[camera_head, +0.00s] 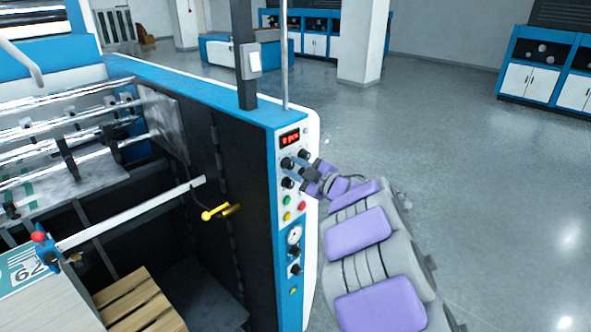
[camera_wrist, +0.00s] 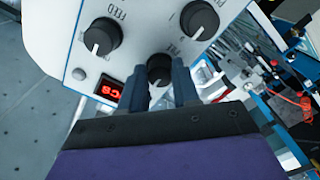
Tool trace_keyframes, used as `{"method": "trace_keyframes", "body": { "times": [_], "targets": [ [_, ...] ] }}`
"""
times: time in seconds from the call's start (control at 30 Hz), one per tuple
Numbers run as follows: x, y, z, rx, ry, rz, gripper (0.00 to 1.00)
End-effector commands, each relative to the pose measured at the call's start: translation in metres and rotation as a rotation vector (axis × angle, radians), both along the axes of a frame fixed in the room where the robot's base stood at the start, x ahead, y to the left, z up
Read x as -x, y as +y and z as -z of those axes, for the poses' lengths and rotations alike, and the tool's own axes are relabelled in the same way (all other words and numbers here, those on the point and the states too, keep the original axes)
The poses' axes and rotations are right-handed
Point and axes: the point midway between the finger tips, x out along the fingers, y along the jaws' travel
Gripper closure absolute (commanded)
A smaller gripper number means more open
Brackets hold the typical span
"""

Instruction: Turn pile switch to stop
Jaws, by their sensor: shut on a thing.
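The pile switch (camera_wrist: 160,68) is a round black knob on the white control panel (camera_wrist: 60,20), with a partly hidden label beside it. My gripper (camera_wrist: 161,82) has its two dark fingers on either side of this knob and is shut on it. The white mark on the knob shows between the fingers and points toward the bottom of the wrist view. In the head view my gripper (camera_head: 305,168) is at the upper part of the panel, below the red display (camera_head: 290,139), and covers the knob it holds.
The FEED knob (camera_wrist: 103,37) and another black knob (camera_wrist: 200,19) sit close to my gripper. Green (camera_head: 287,200) and red (camera_head: 302,205) buttons are lower on the panel. A yellow-handled lever (camera_head: 220,211) is left of the panel. Open floor (camera_head: 460,150) lies to the right.

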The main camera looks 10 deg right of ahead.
Motion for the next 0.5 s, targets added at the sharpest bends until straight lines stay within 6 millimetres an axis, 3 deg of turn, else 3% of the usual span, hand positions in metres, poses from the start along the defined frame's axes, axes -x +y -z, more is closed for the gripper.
{"method": "trace_keyframes", "body": {
  "times": [0.07,0.1,0.33,0.5],
  "targets": [
    [0.0002,0.0000,0.0020,0.002,0.004,0.000,1.00],
    [0.0002,0.0000,0.0021,0.001,0.005,0.000,0.66],
    [0.0001,0.0002,0.0012,0.000,0.002,-0.001,0.44],
    [0.0002,0.0002,0.0008,0.000,0.002,-0.001,0.44]
  ]
}}
